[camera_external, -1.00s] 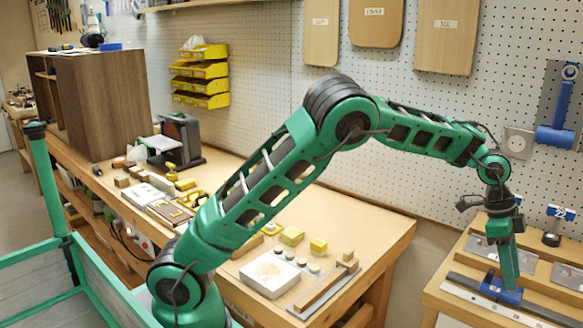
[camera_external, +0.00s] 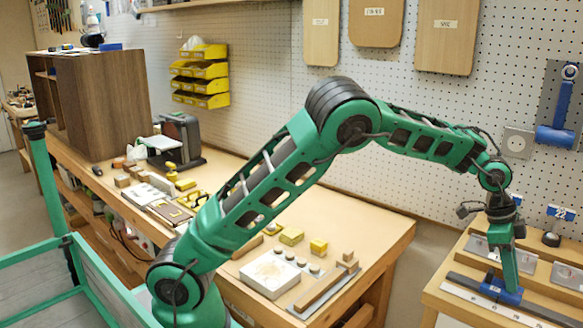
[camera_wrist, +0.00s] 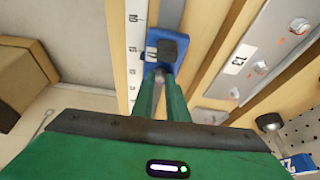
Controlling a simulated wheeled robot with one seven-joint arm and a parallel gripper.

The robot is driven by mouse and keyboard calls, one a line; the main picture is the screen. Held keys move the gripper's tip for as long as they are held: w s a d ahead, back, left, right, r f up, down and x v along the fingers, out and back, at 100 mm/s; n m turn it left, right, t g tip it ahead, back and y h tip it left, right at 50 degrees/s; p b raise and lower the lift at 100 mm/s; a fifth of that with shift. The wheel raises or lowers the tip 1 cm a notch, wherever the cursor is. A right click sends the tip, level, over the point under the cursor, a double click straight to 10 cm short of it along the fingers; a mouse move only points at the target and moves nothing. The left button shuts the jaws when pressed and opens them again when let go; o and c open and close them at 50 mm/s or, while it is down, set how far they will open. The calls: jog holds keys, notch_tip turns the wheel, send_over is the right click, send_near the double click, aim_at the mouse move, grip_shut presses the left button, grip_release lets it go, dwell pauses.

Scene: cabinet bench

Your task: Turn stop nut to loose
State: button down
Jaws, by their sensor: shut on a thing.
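The blue stop (camera_external: 492,287) sits on a dark rail beside a pale ruler strip on the right-hand bench. In the wrist view the blue stop (camera_wrist: 178,24) carries a dark block-shaped knob (camera_wrist: 174,49). My gripper (camera_external: 511,284) points down at the stop, with its green fingers at its right part. In the wrist view my gripper (camera_wrist: 160,80) has its fingers close together around a small grey metal piece, which I take as the stop nut (camera_wrist: 159,76). The fingers hide most of the nut, so its turn angle cannot be read.
The ruler strip (camera_wrist: 134,50) runs along the rail. A metal plate (camera_wrist: 262,50) with small red marks and round knobs lies to the right in the wrist view. A blue bracket (camera_external: 556,135) hangs on the pegboard. The long bench (camera_external: 385,235) stands to the left.

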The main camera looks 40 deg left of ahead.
jog(key=n+t, duration=0.1)
jog(key=n, duration=0.3)
jog(key=shift+s+r+t, duration=0.1)
jog(key=shift+t, duration=0.3)
jog(key=n+t+y, duration=0.1)
jog(key=n, duration=0.3)
jog(key=shift+s+d, duration=0.1)
jog(key=shift+d, duration=0.05)
jog(key=n+t+y, duration=0.1)
jog(key=n, duration=0.3)
jog(key=shift+d, duration=0.1)
jog(key=shift+n+t+y, duration=0.3)
jog(key=shift+n+y, duration=0.4)
jog(key=shift+n, duration=1)
jog(key=c, duration=1.7)
grip_release()
jog(key=shift+c, duration=0.2)
jog(key=shift+s+d, duration=0.1)
